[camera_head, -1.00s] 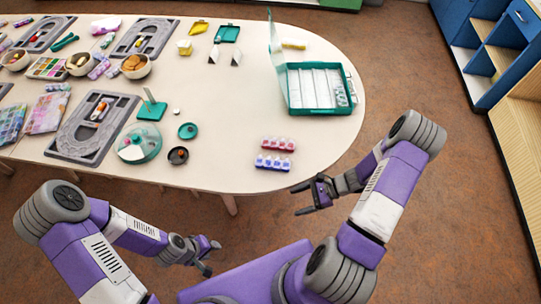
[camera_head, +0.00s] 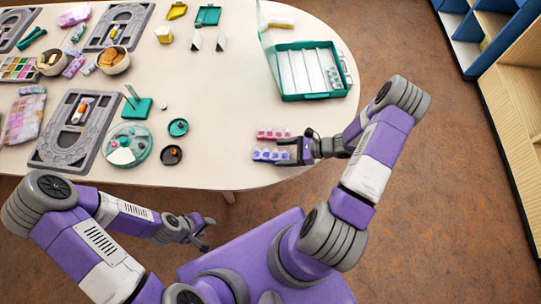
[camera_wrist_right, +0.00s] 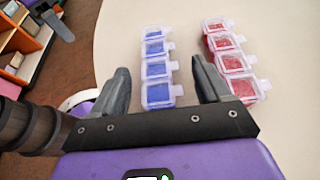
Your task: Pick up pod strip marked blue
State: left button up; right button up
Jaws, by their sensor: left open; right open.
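The blue pod strip (camera_head: 268,155) lies near the table's front edge in the head view. In the right wrist view the blue strip (camera_wrist_right: 157,70) runs away from me between the open fingers, its near pod between the fingertips. A red pod strip (camera_head: 272,134) lies just behind it; in the wrist view the red strip (camera_wrist_right: 231,62) is to the right, close to the right finger. My right gripper (camera_head: 293,149) is open at the blue strip's right end, with nothing gripped. My left gripper (camera_head: 205,232) is open and empty, off the table's front edge.
A teal open case (camera_head: 316,97) stands behind the strips. A round lidded container (camera_head: 127,145), small dark cup (camera_head: 171,155) and grey tray (camera_head: 72,131) stand to the left. The table between the dark cup and the strips is clear.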

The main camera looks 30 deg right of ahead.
jog(key=shift+w+a+f, duration=0.2)
jog(key=shift+w+a, duration=0.05)
jog(key=shift+a, duration=0.2)
jog(key=c, duration=1.1)
